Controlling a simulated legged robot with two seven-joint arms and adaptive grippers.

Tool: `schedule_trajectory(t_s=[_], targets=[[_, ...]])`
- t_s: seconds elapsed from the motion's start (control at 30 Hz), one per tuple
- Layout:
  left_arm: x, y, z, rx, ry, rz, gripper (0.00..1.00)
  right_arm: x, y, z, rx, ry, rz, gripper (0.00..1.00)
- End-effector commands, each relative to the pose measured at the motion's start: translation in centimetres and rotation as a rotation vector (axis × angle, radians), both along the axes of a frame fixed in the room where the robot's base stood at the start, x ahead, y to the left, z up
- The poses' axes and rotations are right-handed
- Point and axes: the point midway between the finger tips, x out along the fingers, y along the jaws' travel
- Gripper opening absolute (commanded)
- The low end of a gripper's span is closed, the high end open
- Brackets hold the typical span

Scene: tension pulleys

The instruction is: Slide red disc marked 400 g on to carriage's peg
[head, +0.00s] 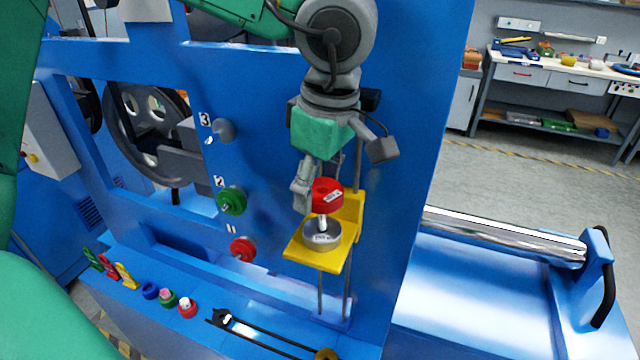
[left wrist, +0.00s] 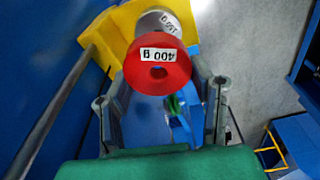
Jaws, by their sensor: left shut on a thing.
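The red disc marked 400 g (head: 326,194) is held over the yellow carriage (head: 302,251) on the blue frame. My left gripper (head: 312,196) is shut on this disc; in the left wrist view the red disc (left wrist: 158,75) sits between the two fingers (left wrist: 162,98), its label and centre hole facing the camera. The carriage's peg (head: 322,221) shows just below the red disc. A grey metal disc (head: 322,238) lies around the peg's foot on the carriage. I cannot tell whether the peg's tip is inside the red disc's hole. My right gripper is out of view.
Numbered pegs on the blue panel hold a green disc (head: 232,201) and a red disc (head: 242,248). Small coloured parts (head: 168,298) line the blue ledge at lower left. Two vertical guide rods (head: 346,290) run by the carriage. A shiny roller (head: 500,234) lies to the right.

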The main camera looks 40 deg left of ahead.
Motion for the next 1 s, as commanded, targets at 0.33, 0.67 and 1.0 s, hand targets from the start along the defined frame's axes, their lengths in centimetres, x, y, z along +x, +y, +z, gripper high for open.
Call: schedule_trajectory(t_s=[0.33,0.67,1.0], targets=[[0.0,0.0,0.0,0.0,-0.001,0.0,0.0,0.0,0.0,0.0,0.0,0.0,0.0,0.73],[0.0,0.0,-1.0,0.001,-0.001,-0.001,0.0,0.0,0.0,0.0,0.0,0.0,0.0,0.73],[0.0,0.0,-2.2,0.0,-0.001,-0.001,0.0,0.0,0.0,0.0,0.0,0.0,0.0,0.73]])
